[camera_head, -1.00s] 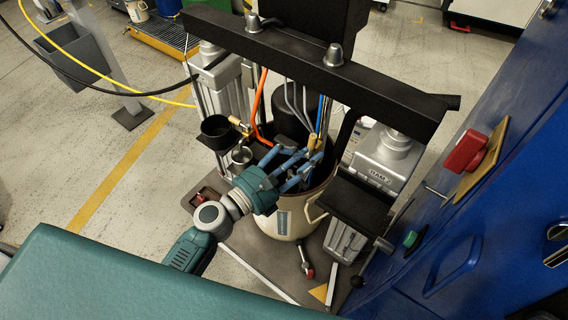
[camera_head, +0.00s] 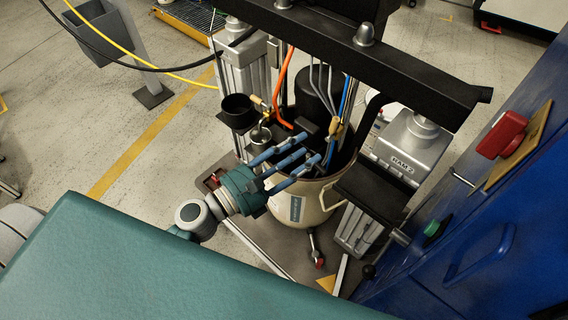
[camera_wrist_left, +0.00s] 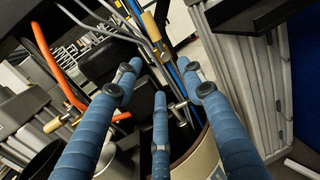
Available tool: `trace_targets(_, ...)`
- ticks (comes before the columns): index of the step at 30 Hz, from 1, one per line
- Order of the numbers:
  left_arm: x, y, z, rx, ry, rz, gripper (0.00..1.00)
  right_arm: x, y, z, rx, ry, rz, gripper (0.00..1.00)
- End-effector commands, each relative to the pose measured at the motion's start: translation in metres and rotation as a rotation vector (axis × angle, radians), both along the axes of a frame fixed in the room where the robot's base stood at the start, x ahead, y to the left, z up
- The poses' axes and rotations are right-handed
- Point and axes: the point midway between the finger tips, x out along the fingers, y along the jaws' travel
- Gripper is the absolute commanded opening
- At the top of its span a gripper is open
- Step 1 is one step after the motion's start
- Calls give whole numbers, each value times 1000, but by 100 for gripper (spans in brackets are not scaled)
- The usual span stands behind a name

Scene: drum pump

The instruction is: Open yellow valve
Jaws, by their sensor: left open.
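A yellow-brass valve-like piece (camera_head: 334,127) sits on the hoses above the drum. It also shows in the left wrist view (camera_wrist_left: 150,24), beyond the fingers and near the top. A second small brass fitting (camera_head: 258,101) is by the orange hose; in the left wrist view it is at the left (camera_wrist_left: 54,124). I cannot tell for sure which is the yellow valve. My left gripper (camera_head: 310,146) has its blue fingers spread and empty over the drum rim, just left of and below the yellow piece. In the left wrist view the fingers (camera_wrist_left: 160,92) point toward the hoses. My right gripper is not seen.
The cream drum (camera_head: 296,205) stands below the fingers. A black crossbeam (camera_head: 375,55) spans above. Grey and blue hoses rise beside the valve piece. A black cup (camera_head: 237,107) is left, a black plate (camera_head: 372,190) right, and a blue cabinet (camera_head: 470,220) further right.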

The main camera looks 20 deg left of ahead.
Motion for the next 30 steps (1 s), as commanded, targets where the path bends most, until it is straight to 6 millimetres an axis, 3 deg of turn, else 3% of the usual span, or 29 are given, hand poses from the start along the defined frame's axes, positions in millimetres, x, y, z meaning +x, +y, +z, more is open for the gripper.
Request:
trace_targets(18,-34,24,-8,3,1,1,40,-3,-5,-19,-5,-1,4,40)
trace_targets(30,-37,26,-7,1,0,1,40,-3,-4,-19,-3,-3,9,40)
